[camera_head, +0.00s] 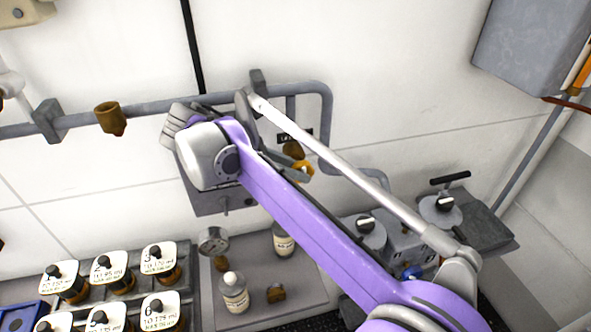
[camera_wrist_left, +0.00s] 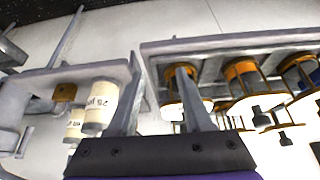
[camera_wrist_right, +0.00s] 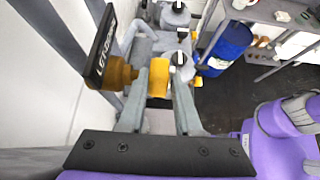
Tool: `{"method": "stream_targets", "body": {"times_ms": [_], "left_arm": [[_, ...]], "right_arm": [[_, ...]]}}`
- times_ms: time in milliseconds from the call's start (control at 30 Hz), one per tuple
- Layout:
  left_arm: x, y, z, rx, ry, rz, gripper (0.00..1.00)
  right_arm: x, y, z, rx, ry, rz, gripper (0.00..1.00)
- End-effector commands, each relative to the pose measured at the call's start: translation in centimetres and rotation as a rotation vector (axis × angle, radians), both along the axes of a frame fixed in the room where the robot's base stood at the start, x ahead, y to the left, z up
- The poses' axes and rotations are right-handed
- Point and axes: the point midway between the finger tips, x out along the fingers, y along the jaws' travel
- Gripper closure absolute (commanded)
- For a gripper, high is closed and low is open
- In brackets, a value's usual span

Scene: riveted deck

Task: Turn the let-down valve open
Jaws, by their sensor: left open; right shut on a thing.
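The let-down valve has a brass-brown body (camera_wrist_right: 115,72) with a yellow handle (camera_wrist_right: 158,92), under a dark plate lettered LET-DOWN (camera_wrist_right: 103,45) in the right wrist view. In the head view the yellow handle (camera_head: 303,167) sits on the wall pipework, partly hidden by my right arm. My right gripper (camera_head: 296,174) is there, its fingers on either side of the handle and shut on it; the right wrist view shows the handle between the fingertips. My left gripper (camera_wrist_left: 158,85) shows only in the left wrist view, open and empty, pointing toward shelves of bottles and jars.
A grey pipe (camera_head: 160,105) with a brown fitting (camera_head: 109,118) runs along the wall. A black-handled valve (camera_head: 445,202) stands right. A grey cabinet (camera_head: 530,45) hangs upper right.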

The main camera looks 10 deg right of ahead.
Motion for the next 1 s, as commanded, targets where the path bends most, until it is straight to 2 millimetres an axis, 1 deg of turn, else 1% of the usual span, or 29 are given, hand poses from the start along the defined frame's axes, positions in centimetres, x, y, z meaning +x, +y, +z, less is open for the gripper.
{"method": "stream_targets", "body": {"times_ms": [467,500,633,900,1000], "left_arm": [[-0.02,0.0,-0.07,0.0,0.0,0.0,0.5],[-0.03,0.0,-0.07,0.0,0.001,0.0,0.5],[-0.03,0.0,-0.07,0.0,0.001,0.0,0.5],[-0.02,0.0,-0.07,0.0,0.0,0.0,0.5],[0.0,0.0,-0.01,0.0,0.0,0.0,0.5]], "right_arm": [[0.0,-0.02,-0.01,-0.013,0.0,0.0,1.0],[0.0,-0.02,-0.01,-0.013,0.0,0.0,0.6],[-0.01,-0.01,-0.02,-0.012,0.0,0.001,0.38],[-0.01,0.04,0.0,-0.012,0.0,0.001,0.38],[0.02,0.52,0.33,-0.011,0.0,0.001,0.38]]}}
